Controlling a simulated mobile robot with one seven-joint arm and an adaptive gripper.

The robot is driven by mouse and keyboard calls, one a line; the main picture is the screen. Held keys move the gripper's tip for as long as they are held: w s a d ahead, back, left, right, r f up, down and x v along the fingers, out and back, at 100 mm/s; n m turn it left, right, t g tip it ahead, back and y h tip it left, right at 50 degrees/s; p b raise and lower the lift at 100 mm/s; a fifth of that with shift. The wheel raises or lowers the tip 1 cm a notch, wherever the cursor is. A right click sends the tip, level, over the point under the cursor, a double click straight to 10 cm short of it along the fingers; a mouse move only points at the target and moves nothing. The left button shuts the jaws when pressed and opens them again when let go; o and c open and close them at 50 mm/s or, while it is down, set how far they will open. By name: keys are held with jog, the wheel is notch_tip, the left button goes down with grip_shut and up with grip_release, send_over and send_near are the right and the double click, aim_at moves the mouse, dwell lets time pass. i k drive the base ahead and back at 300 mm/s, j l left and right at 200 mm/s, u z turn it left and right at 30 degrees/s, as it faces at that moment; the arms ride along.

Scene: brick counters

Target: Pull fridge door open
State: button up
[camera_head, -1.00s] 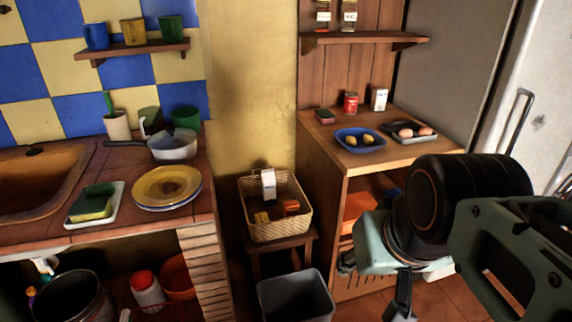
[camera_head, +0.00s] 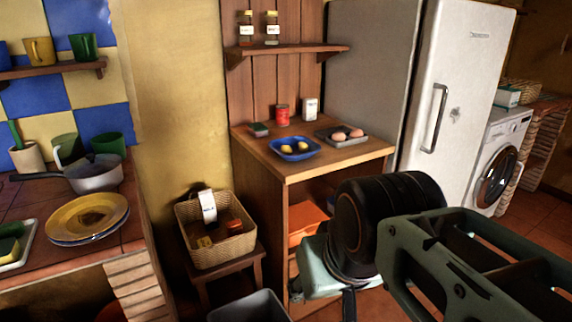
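The fridge (camera_head: 470,85) is tall and white with a grey side, standing right of the wooden cabinet. Its front door is shut. A long vertical metal handle (camera_head: 434,118) sits near the door's left edge. My arm, with green-grey links and a black joint, fills the lower right of the view, nearer to me than the fridge. It is apart from the handle. I cannot make out the gripper's fingertips, so what they hold, if anything, is hidden from me.
A wooden cabinet (camera_head: 262,190) with a blue plate (camera_head: 275,150) and egg tray (camera_head: 325,141) on top stands left of the fridge. A basket (camera_head: 215,253) sits on a stool. A washing machine (camera_head: 512,130) stands right of the fridge. Tiled floor (camera_head: 540,240) shows at right.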

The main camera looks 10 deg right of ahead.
aim_at(464, 45)
jog(key=z, duration=1.45)
